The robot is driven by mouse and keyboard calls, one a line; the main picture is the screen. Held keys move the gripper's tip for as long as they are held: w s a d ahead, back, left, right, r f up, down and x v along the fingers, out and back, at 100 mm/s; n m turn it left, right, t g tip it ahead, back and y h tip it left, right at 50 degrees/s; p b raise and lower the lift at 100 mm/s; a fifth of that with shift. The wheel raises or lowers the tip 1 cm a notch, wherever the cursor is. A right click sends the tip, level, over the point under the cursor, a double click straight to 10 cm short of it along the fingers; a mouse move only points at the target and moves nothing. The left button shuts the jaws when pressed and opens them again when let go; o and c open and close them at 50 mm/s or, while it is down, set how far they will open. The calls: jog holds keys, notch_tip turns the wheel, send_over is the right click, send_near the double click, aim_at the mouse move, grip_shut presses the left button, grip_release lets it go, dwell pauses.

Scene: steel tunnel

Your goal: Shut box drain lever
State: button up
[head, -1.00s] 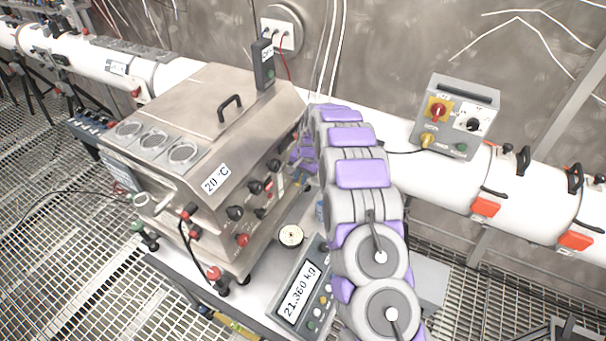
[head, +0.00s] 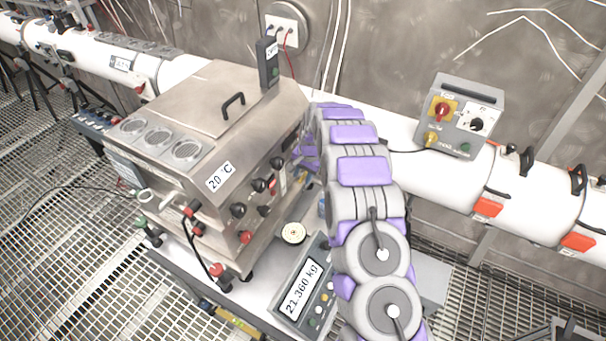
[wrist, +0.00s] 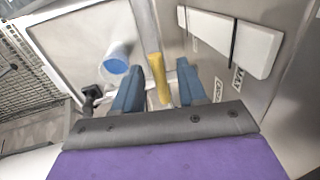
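The steel box (head: 190,120) with a "20 °C" label stands on a bench left of my arm in the head view. In the wrist view a yellow lever (wrist: 155,70) stands beside a steel wall, between the two blue fingers of my gripper (wrist: 157,72). The fingers are apart, with gaps visible on both sides of the lever. I cannot tell how deep the lever sits between them. In the head view my arm reaches along the box's right side and hides the fingers and the lever.
A blue-rimmed cup (wrist: 116,60) and a small black knob (wrist: 93,91) are left of the fingers. A white bar (wrist: 232,40) is on the wall at right. A scale display (head: 304,288) and a round gauge (head: 294,233) sit beside the box. A white pipe (head: 445,178) runs behind.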

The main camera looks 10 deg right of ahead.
jog(key=shift+r, duration=0.1)
notch_tip(320, 180, up, 17)
jog(key=s+d, duration=0.2)
jog(key=shift+d, duration=0.3)
dwell(0.5)
